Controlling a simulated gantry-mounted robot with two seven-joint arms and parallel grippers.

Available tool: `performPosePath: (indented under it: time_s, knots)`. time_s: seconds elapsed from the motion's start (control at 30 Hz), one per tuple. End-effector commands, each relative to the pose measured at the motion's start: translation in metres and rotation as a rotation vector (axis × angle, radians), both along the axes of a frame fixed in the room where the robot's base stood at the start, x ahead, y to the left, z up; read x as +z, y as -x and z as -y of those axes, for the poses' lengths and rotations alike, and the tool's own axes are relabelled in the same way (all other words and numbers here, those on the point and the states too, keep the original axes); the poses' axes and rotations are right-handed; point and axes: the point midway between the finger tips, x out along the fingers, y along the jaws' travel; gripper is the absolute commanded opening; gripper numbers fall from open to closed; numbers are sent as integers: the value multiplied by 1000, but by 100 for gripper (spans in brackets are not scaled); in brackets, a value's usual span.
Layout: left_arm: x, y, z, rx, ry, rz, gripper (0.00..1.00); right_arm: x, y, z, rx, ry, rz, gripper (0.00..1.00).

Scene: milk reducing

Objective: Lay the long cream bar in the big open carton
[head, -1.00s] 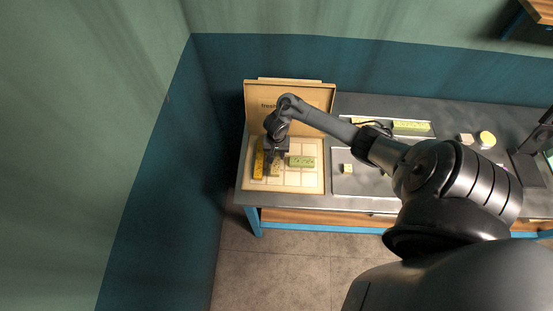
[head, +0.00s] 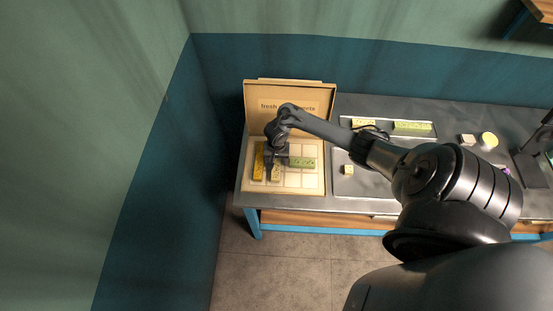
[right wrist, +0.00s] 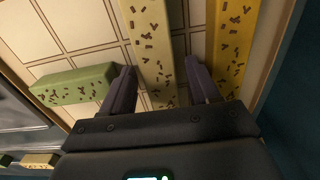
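The big open carton (head: 312,188) stands at the left end of the table with its lid raised at the back. The long cream bar (right wrist: 152,40) lies on the carton's gridded floor, between a yellow bar (right wrist: 235,38) and a shorter green bar (right wrist: 72,85). In the head view the cream bar (head: 276,176) is partly hidden under my right gripper (head: 276,170). In the right wrist view my right gripper (right wrist: 160,68) has its fingers apart, one on each side of the cream bar, with gaps showing. My left gripper is not in view.
The yellow bar (head: 259,162) and green bar (head: 302,163) lie in the carton too. To the right a tray (head: 350,187) holds a small cream piece (head: 348,170). A rear tray (head: 434,130) holds a long green bar (head: 411,127).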

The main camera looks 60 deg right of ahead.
Motion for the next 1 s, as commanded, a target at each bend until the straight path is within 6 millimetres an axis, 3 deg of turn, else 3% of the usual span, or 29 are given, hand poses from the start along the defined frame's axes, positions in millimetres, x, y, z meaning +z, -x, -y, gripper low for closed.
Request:
performPosePath:
  time_s: [0.33, 0.47, 1.0]
  knots:
    - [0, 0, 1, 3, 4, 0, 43, 2, 0, 0, 0, 0, 0, 62]
    - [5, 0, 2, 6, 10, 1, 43, 13, 0, 0, 1, 0, 1, 62]
    - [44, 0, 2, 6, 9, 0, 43, 108, 0, 0, 1, 2, 1, 62]
